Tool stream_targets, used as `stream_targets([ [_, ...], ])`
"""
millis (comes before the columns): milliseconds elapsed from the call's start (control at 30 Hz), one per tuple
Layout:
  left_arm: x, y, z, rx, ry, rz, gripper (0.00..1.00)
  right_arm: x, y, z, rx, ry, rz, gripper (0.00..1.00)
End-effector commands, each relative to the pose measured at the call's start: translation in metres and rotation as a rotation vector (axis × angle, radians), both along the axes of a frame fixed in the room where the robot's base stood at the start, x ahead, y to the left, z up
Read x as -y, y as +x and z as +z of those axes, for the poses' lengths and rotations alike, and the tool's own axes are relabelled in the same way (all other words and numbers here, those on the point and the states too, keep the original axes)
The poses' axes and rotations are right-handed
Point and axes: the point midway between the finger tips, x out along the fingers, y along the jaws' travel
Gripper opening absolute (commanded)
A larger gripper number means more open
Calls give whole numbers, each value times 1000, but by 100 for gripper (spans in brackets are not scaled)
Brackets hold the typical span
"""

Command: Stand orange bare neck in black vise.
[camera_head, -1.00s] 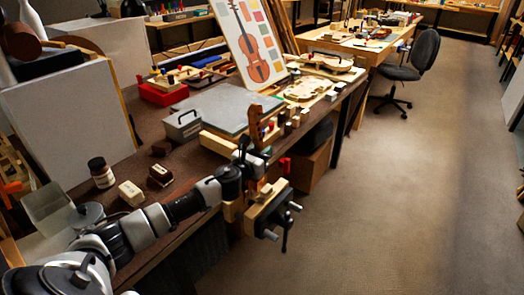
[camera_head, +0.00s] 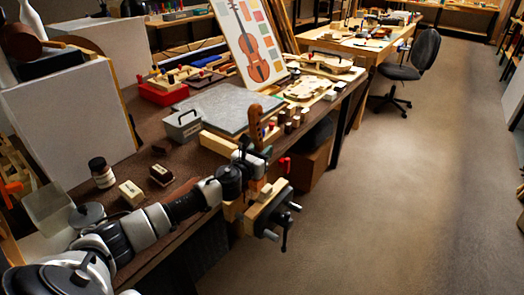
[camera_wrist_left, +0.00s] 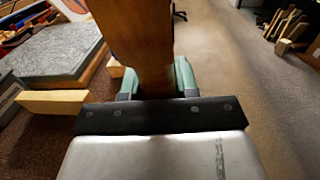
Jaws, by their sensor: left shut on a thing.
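The orange-brown bare neck (camera_head: 255,128) stands roughly upright above the bench's front edge. My left gripper (camera_head: 252,160) is shut on it; in the left wrist view the neck (camera_wrist_left: 140,45) rises between the two greenish fingertips (camera_wrist_left: 155,82). The black vise (camera_head: 268,212), with wooden jaw faces and a metal handle, is fixed to the bench edge just below the gripper. My gripper hides the neck's lower end, so I cannot tell whether it touches the vise jaws. My right gripper is not in view.
A grey slab (camera_head: 215,106) lies on the bench behind the neck, with a grey handled block (camera_head: 182,126) beside it. A dark jar (camera_head: 101,172) and small boxes (camera_head: 131,193) sit near my left arm. Open floor lies right.

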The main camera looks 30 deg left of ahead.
Motion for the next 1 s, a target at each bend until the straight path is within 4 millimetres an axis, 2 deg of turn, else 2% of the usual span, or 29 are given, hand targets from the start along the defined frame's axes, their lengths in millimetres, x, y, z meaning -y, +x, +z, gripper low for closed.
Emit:
stream_targets([
  [267,0,0,-1,0,0,0,0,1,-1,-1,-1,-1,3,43],
  [1000,0,0,-20,0,0,0,0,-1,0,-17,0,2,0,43],
])
